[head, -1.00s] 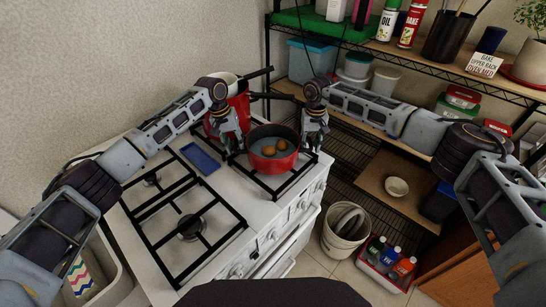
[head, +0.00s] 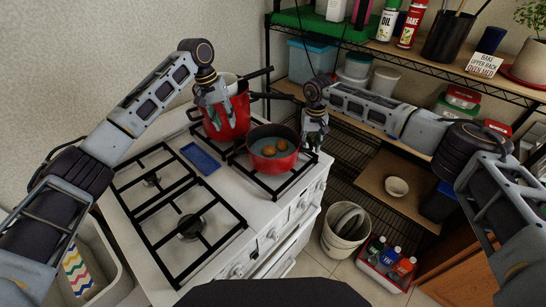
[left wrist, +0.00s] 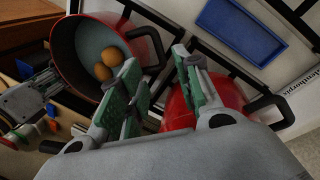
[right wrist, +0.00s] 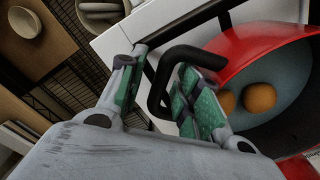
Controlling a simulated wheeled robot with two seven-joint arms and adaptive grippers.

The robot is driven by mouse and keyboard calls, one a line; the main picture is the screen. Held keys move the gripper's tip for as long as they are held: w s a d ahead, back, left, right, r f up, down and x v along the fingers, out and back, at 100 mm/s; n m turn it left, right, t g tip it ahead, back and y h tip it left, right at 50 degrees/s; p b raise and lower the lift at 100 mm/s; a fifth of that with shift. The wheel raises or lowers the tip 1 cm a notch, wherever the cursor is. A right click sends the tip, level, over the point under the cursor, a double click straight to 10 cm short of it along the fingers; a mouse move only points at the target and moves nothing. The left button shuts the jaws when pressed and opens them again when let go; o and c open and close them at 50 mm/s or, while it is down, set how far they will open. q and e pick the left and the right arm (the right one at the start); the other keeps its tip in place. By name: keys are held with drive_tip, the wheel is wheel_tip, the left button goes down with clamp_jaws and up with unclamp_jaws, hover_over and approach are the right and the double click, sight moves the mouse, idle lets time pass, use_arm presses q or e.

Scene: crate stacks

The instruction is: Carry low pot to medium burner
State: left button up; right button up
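The low pot (head: 273,165) is red with a grey inside and black handles, and holds two brown round items. It sits on the grate at the stove's right front, and also shows in the left wrist view (left wrist: 82,50) and right wrist view (right wrist: 235,50). My left gripper (head: 214,118) is open and empty, above and left of the low pot, in front of the tall red pot (head: 240,112). My right gripper (head: 315,145) is open at the low pot's right side, with its black handle (right wrist: 158,85) between the fingers. Two bare burners (head: 191,226) (head: 152,180) are at left; their sizes are unlabelled.
A blue tray (head: 201,157) lies on the stove between the grates. The tall pot stands close behind the low pot. A shelf rack (head: 450,70) with bottles and tubs is at right. A bucket (head: 345,240) stands on the floor.

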idle(0.4)
wheel_tip(320, 180, up, 12)
idle(0.7)
idle(0.5)
